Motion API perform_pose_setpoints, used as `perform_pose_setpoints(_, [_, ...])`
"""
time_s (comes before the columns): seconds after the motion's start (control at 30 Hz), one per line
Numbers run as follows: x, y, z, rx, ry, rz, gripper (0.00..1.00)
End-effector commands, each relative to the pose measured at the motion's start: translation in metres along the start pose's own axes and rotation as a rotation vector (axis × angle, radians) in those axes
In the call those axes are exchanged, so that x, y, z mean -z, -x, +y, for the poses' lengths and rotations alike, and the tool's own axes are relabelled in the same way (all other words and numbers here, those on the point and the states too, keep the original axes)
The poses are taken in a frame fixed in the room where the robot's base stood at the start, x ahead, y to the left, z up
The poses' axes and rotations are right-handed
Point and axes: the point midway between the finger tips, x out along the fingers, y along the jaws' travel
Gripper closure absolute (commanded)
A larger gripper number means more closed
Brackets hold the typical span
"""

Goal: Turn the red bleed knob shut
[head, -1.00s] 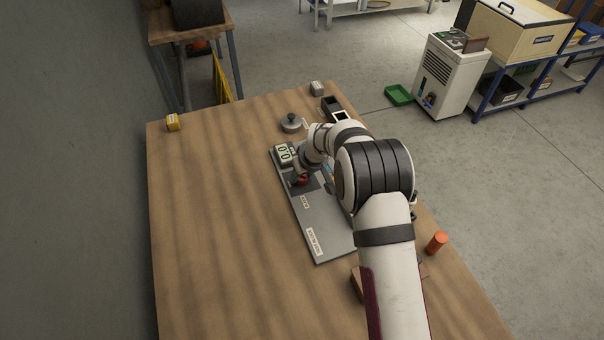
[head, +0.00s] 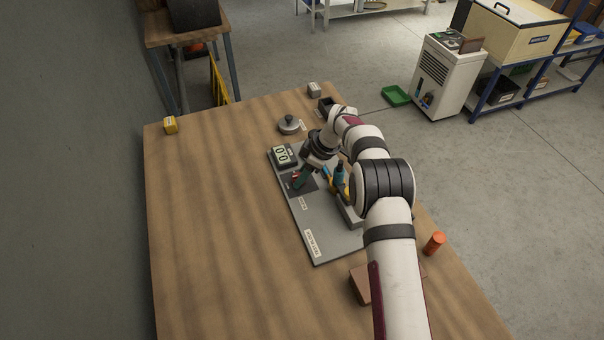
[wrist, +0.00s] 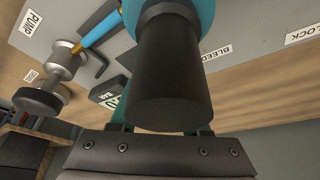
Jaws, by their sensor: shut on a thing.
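In the wrist view, a large black cylinder with a blue collar (wrist: 172,75) stands close before the camera and hides the knob and fingertips. A BLEED label (wrist: 215,52) shows beside it. The gauge (head: 282,154) on the panel reads 0.0 in the head view.
A grey lidded pot (head: 289,125) sits beyond the panel. An orange cylinder (head: 434,243) and brown block (head: 360,284) are near the table's right side. The left of the table (head: 210,230) is mostly clear.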

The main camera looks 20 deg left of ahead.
Motion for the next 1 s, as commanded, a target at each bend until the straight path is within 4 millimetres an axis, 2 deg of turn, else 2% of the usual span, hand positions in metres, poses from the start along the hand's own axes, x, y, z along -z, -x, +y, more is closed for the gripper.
perform_pose_setpoints(0.3, [-0.0002, -0.0002, 0.0006, 0.028, 0.069, -0.001, 1.00])
perform_pose_setpoints(0.73, [-0.0003, -0.0003, 0.0007, 0.031, 0.076, -0.002, 1.00])
perform_pose_setpoints(0.77, [-0.0003, -0.0003, 0.0007, 0.031, 0.076, -0.002, 0.52])
perform_pose_setpoints(0.9, [-0.0003, -0.0003, 0.0007, 0.031, 0.076, -0.001, 0.27])
perform_pose_setpoints(0.93, [-0.0003, -0.0003, 0.0007, 0.031, 0.076, -0.001, 0.23])
perform_pose_setpoints(1.0, [-0.0002, -0.0003, 0.0007, 0.031, 0.075, -0.001, 0.23])
